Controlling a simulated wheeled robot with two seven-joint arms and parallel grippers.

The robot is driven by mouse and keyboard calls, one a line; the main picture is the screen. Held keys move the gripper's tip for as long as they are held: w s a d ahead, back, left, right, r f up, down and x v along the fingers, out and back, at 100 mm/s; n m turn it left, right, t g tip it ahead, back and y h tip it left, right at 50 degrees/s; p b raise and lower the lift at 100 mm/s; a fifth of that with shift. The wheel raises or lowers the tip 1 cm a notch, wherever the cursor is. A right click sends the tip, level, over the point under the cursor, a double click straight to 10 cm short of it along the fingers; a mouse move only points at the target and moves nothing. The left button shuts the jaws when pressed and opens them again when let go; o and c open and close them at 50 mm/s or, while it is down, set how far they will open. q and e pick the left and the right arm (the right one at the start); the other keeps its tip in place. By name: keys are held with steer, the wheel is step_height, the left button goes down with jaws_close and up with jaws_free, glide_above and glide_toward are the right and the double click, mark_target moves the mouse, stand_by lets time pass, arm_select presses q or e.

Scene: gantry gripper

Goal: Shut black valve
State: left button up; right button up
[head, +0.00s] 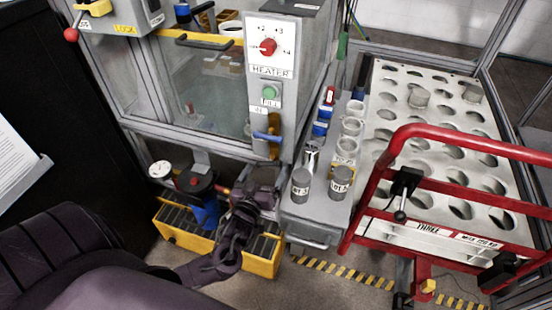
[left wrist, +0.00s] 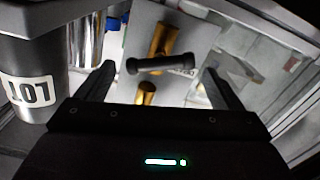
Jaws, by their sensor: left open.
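The black valve handle (left wrist: 160,64) is a short dark bar on a brass fitting (left wrist: 146,92), on a light panel in the left wrist view. It lies roughly crosswise between my fingers. My left gripper (left wrist: 158,74) is open, one finger on each side of the handle, with visible gaps. In the head view my left gripper (head: 264,182) is at the front of the cabinet, below the blue valve handle (head: 267,136). The gripper and wrist hide the black valve there. My right gripper is not in view.
Metal cans labelled LOT (head: 301,184) stand on the grey bench right of my gripper; one shows close at left in the left wrist view (left wrist: 28,75). A yellow crate (head: 262,260) lies below my arm. A red rail frame (head: 450,145) stands at right.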

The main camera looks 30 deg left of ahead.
mark_target(270, 159)
arm_select(q)
steer(key=shift+x, duration=2.65)
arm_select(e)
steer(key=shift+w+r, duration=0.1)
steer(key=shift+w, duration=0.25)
arm_select(q)
steer(key=shift+f, duration=0.1)
steer(key=c, duration=0.7)
steer(key=m+p, duration=0.3)
steer(key=m, duration=0.1)
steer(key=shift+m, duration=0.5)
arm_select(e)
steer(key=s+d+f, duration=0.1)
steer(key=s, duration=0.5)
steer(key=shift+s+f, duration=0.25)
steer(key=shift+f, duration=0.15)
